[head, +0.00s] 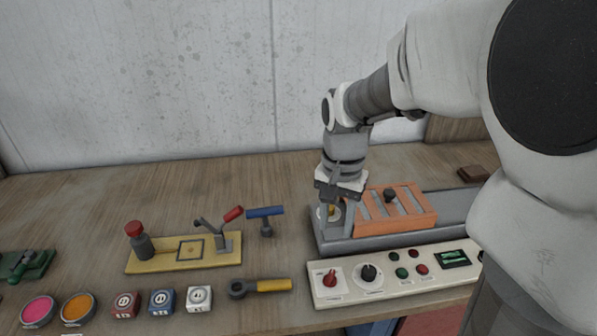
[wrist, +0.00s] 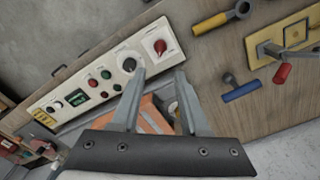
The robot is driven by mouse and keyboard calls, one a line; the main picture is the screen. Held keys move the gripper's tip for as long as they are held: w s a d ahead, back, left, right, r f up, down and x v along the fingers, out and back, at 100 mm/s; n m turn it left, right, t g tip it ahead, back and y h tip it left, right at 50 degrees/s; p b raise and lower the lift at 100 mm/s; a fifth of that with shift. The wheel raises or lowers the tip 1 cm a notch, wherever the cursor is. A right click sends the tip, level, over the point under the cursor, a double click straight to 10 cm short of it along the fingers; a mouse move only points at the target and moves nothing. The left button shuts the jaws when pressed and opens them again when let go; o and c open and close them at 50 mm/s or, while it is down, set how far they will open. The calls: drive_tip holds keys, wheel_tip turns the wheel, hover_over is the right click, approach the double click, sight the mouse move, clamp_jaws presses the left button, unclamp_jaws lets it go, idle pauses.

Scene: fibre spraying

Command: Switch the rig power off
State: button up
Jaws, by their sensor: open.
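A white control panel (head: 395,277) lies along the front edge of the bench. A red rotary knob (head: 330,279) sits at its left end, on a white plate. A black dial (head: 368,272) is beside it, then several small green and red buttons and a small display. In the wrist view the red knob (wrist: 160,46) shows past the fingertips, with the black dial (wrist: 130,64) beside it. My gripper (head: 337,221) is open, pointing down behind the panel, at the left end of an orange slatted block (head: 395,210). The gripper (wrist: 160,72) holds nothing visible and is apart from the knob.
A grey tray (head: 334,243) holds the orange block behind the panel. A yellow plate (head: 184,262) with a lever clamp stands left. Several small labelled blocks and paint pots are at front left.

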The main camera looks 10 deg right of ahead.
sight(329, 277)
drive_tip(key=f+b, duration=0.1)
drive_tip(key=f, duration=1.6)
drive_tip(key=shift+w+f+b, duration=0.2)
drive_tip(key=shift+f+b, duration=0.05)
drive_tip(key=shift+b, duration=0.15)
clamp_jaws()
